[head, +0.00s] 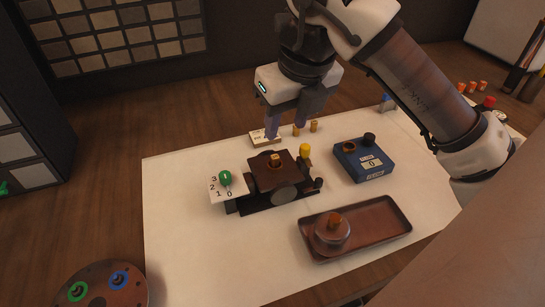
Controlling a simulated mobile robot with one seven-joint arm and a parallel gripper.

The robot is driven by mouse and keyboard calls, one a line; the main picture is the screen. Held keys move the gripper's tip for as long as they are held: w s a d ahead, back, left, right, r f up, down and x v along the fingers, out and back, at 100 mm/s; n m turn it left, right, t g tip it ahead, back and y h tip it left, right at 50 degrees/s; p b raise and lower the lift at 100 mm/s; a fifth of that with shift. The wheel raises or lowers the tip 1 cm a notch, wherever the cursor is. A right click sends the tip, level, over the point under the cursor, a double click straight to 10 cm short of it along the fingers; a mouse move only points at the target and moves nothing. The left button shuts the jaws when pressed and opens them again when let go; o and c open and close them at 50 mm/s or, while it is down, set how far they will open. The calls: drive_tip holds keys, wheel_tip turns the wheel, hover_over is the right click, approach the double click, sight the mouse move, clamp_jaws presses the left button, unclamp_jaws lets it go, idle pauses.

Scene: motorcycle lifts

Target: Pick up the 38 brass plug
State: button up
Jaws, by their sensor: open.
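Small brass plugs stand in a row at the back of the white table, one (314,126) to the right of my gripper and one (296,131) by its right finger. A white label card (258,138) lies at the left of this row; its writing is too small to read, so I cannot tell which plug is the 38. My gripper (285,130) points down over the row with its fingers apart. Its left finger overlaps the card in the picture and hides part of the row. I cannot tell whether it touches a plug.
A dark fixture (285,194) with a brass piece on top stands in front of the row, with a numbered card and green knob (225,179). A blue device (364,160) is at right. A brown tray (385,231) holds a round block. The table's front left is clear.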

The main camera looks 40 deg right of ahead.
sight(275, 156)
drive_tip(key=p+x, duration=0.1)
drive_tip(key=x, duration=0.3)
drive_tip(key=p+x, duration=0.1)
drive_tip(key=x, duration=0.4)
drive_tip(key=shift+w+a, duration=0.1)
drive_tip(key=shift+a, duration=0.15)
clamp_jaws()
